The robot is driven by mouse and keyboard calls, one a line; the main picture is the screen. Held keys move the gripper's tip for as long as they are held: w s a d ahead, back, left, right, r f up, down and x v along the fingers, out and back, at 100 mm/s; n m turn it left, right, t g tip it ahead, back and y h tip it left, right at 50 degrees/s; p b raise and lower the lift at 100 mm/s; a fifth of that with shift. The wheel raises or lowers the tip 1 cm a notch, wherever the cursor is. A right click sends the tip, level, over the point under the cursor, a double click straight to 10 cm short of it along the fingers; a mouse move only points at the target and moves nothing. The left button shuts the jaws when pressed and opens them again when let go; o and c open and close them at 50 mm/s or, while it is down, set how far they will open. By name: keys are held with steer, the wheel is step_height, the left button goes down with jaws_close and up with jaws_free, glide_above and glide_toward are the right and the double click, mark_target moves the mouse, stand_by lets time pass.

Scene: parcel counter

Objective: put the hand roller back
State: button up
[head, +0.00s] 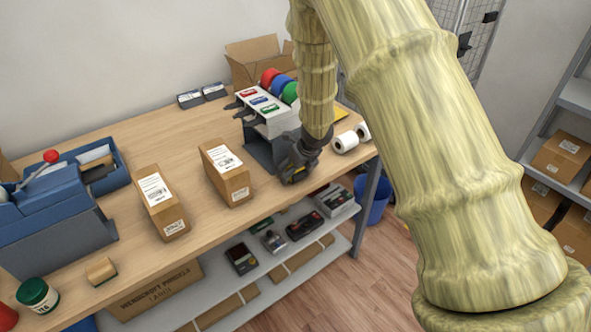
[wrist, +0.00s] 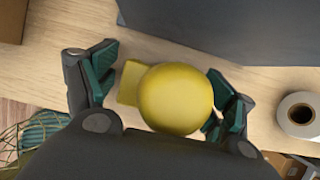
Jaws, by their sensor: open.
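A yellow rounded thing (wrist: 175,98) with a flat yellow tab at its left sits between the fingers of my gripper (wrist: 160,88) in the wrist view. I cannot tell for certain that it is the hand roller. My gripper is open, with one finger on each side of it; the right finger is close to it and the left is farther off. In the head view my gripper (head: 292,176) is low at the front edge of the wooden counter (head: 190,125), in front of the grey stand (head: 258,153), and hides the yellow thing.
White rolls (head: 346,142) stand right of my gripper; one shows in the wrist view (wrist: 299,114). A rack (head: 275,125) with red, blue and green labels stands behind. Two cartons (head: 226,173) (head: 160,203) stand to the left. A shelf (head: 330,240) holds devices below.

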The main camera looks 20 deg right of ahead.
steer(key=shift+r, duration=0.2)
steer(key=shift+r+p, duration=0.8)
steer(key=shift+p, duration=0.15)
steer(key=b+v, duration=0.1)
steer(key=v, duration=1)
steer(key=shift+s+r, duration=0.2)
steer(key=shift+d, duration=0.1)
